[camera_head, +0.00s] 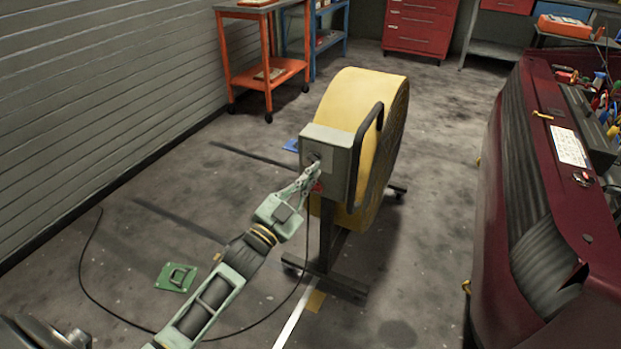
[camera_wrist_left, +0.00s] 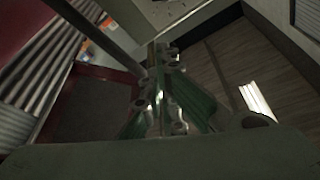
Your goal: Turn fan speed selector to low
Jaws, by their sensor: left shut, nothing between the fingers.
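The yellow drum fan (camera_head: 352,100) stands on a dark wheeled stand in the middle of the head view. A grey control box (camera_head: 338,143) is fixed to its near side. The fan speed selector (camera_head: 316,156) is a small dark knob on the box's front face, partly hidden by my fingers. My left gripper (camera_head: 314,168) is shut with nothing between its fingers, its tips at the box face right by the knob. I cannot tell whether they touch it. In the left wrist view the shut fingers (camera_wrist_left: 160,70) point at the grey box (camera_wrist_left: 180,15). My right gripper is not in view.
A black handle (camera_head: 368,145) curves beside the box. A dark red vehicle (camera_head: 535,220) stands at the right. A black cable lies on the floor near a green mat (camera_head: 170,284). An orange cart (camera_head: 262,70) and red drawers (camera_head: 420,28) stand behind. Floor between fan and vehicle is clear.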

